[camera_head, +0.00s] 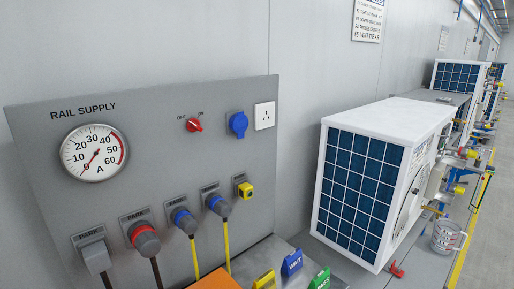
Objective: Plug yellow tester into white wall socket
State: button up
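The white wall socket (265,116) is at the upper right corner of the grey rail supply panel (130,108). Its face is bare, with dark pin holes showing. A small yellow block (246,190), which looks like the yellow tester, sits on the panel's lower right, below the white socket and apart from it. A dark mount shows behind the block; its pins are hidden. My gripper is not in view.
The panel has a gauge (94,152), a red switch (194,125), a blue socket (238,125) and several parked plugs with hanging cables. Yellow, blue (291,263) and green tags stand below, beside an orange object (215,280).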

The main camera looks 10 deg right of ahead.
aim_at(245, 191)
jog(key=i+l+u, duration=0.15)
jog(key=u, duration=0.3)
jog(key=i+l+u, duration=0.1)
jog(key=l+u, duration=0.25)
jog(key=u, duration=0.15)
jog(key=l+u, duration=0.3)
jog(key=u, duration=0.15)
jog(key=i, duration=0.05)
